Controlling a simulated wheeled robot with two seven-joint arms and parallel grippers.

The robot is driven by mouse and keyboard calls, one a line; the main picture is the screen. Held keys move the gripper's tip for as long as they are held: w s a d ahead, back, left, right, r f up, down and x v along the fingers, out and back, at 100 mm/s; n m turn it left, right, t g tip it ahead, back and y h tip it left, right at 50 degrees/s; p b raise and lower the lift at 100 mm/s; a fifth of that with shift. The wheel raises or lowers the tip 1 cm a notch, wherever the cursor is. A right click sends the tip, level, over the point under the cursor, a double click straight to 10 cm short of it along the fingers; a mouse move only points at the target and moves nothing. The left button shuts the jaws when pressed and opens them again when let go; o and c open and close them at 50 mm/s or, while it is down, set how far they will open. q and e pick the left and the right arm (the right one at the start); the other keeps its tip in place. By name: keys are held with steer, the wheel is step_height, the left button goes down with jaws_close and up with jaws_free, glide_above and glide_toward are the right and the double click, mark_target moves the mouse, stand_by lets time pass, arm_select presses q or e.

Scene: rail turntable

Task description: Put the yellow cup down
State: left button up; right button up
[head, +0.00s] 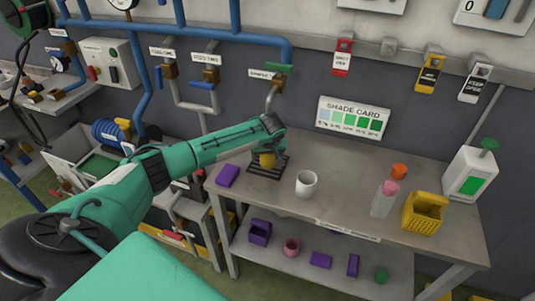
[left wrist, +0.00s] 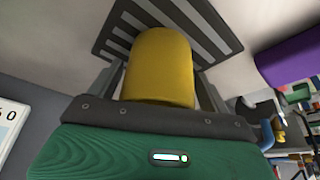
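The yellow cup (head: 267,160) is at the dark slotted grate (head: 283,170) on the left part of the bench, below the sample tap. In the left wrist view the yellow cup (left wrist: 158,65) sits between the two fingers of my left gripper (left wrist: 160,88), which touch its sides. The grate (left wrist: 120,22) shows just beyond the cup. I cannot tell whether the cup rests on the grate or hangs slightly above it. My left gripper (head: 273,147) partly hides the cup in the head view. My right gripper is not in view.
A white cup (head: 306,184) stands right of the grate and a purple block (head: 228,175) lies left of it. A clear pink-topped bottle (head: 384,198), an orange item (head: 399,171) and a yellow basket (head: 424,213) stand farther right. The bench middle is clear.

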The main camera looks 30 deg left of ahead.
arm_select(q)
steer(key=shift+d+r, duration=0.1)
steer(key=shift+s+d+r, duration=0.1)
steer(key=shift+r, duration=0.5)
steer(key=b+v, duration=0.1)
steer(key=v, duration=0.2)
steer(key=shift+s+r, duration=0.1)
steer(key=shift+r, duration=0.1)
steer(key=s+d+b, duration=0.1)
steer(key=s+d, duration=0.1)
steer(key=s+d+b, duration=0.1)
steer(key=s+d, duration=0.2)
steer(key=s+d+b, duration=0.1)
steer(key=s+d, duration=0.2)
steer(key=shift+s+d+r, duration=0.1)
steer(key=shift+s+r, duration=0.1)
steer(key=shift+r, duration=0.05)
steer(key=shift+s+d, duration=0.15)
steer(key=shift+s, duration=0.1)
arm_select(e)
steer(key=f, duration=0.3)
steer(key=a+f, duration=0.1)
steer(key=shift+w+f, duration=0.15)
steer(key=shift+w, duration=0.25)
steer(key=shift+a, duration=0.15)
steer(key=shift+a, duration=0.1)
